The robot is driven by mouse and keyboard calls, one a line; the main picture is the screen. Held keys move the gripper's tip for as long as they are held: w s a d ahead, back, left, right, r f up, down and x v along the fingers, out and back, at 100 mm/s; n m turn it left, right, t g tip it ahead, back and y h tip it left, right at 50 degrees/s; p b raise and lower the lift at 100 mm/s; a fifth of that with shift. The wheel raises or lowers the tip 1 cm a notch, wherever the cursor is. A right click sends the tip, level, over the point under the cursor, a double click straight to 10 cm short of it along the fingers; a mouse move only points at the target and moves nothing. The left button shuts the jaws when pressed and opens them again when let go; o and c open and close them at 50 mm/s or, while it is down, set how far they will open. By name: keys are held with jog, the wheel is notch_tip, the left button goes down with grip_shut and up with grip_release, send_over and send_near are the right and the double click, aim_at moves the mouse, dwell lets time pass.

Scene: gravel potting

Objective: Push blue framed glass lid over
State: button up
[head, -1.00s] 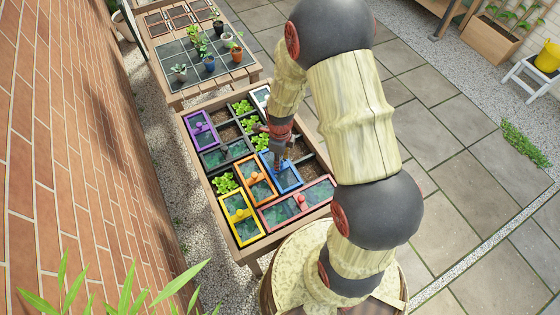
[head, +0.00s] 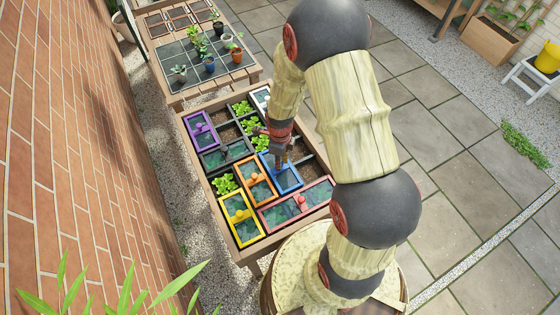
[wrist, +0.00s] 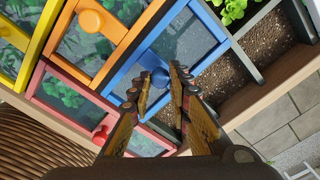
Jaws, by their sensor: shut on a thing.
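The blue framed glass lid (head: 290,184) lies in the planter grid, right of the orange lid (head: 256,181). In the wrist view the blue lid (wrist: 205,22) fills the middle, with its round blue knob (wrist: 160,76) upright on the frame's crossbar. My gripper (wrist: 160,82) has one finger on each side of the knob and is shut on it. In the head view my gripper (head: 280,163) is over the lid and hides its knob. Bare soil (wrist: 222,87) shows beside the lid on the right in the wrist view.
The red lid (head: 296,207) borders the blue lid at the near side; the yellow lid (head: 240,217) is further left. Lettuce cells (head: 261,142) and the grey lid (head: 226,153) lie beyond. The planter's wooden rim (wrist: 270,85) bounds the grid.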

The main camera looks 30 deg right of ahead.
jog(key=shift+w, duration=0.1)
grip_shut()
jog(key=w+b, duration=0.2)
jog(key=w, duration=2.9)
jog(key=shift+w+b, duration=0.3)
jog(key=shift+b, duration=0.1)
jog(key=shift+d+r, duration=0.1)
jog(key=shift+w, duration=0.15)
jog(key=o, duration=0.7)
grip_release()
jog(key=shift+w, duration=0.1)
jog(key=shift+c, duration=0.2)
jog(key=shift+o, duration=1.1)
